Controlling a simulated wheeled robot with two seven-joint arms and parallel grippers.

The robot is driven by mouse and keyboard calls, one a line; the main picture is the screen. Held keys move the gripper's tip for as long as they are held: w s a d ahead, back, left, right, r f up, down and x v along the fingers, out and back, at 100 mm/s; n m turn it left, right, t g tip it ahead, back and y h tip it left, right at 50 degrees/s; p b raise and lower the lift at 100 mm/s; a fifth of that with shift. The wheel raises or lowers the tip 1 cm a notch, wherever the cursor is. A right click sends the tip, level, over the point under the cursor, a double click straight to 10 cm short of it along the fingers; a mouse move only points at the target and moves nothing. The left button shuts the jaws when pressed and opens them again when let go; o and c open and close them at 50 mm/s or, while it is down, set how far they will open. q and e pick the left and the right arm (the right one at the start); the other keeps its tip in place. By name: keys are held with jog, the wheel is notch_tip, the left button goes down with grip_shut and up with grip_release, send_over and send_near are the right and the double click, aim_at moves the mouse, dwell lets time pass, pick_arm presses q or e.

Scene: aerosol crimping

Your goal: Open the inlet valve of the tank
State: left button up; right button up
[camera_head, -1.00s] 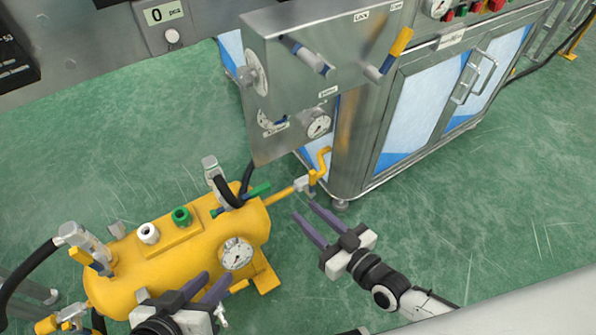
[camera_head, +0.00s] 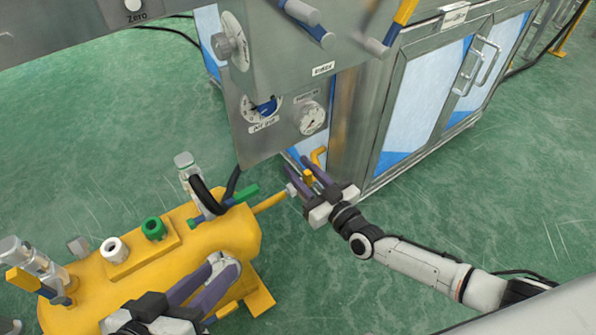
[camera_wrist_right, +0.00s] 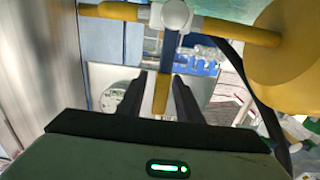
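The yellow tank (camera_head: 215,238) lies at lower left in the head view. A yellow pipe (camera_head: 268,203) leaves its right end and meets a small valve (camera_head: 291,190); the valve also shows at the top of the right wrist view (camera_wrist_right: 173,15). The valve's yellow handle (camera_wrist_right: 161,95) points toward my right gripper (camera_wrist_right: 158,88) and lies between its two fingers, with gaps visible at its sides. In the head view my right gripper (camera_head: 298,176) is open at this valve. My left gripper (camera_head: 212,268) is open in front of the tank's gauge, which it mostly covers.
A green-handled valve (camera_head: 225,206) and a hose are on top of the tank. A yellow-handled valve (camera_head: 25,280) is at its left end. The steel machine panel (camera_head: 270,140) hangs close behind the right gripper, beside a cabinet (camera_head: 425,105). Green floor is clear at right.

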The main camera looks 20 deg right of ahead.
pick_arm(q)
jog(key=shift+d+r, duration=0.1)
jog(key=shift+r, duration=0.05)
pick_arm(e)
jog(key=shift+w+a, duration=0.2)
jog(key=shift+w, duration=0.3)
jog(key=shift+c, duration=0.3)
grip_shut()
pick_arm(q)
jog(key=shift+r, duration=0.1)
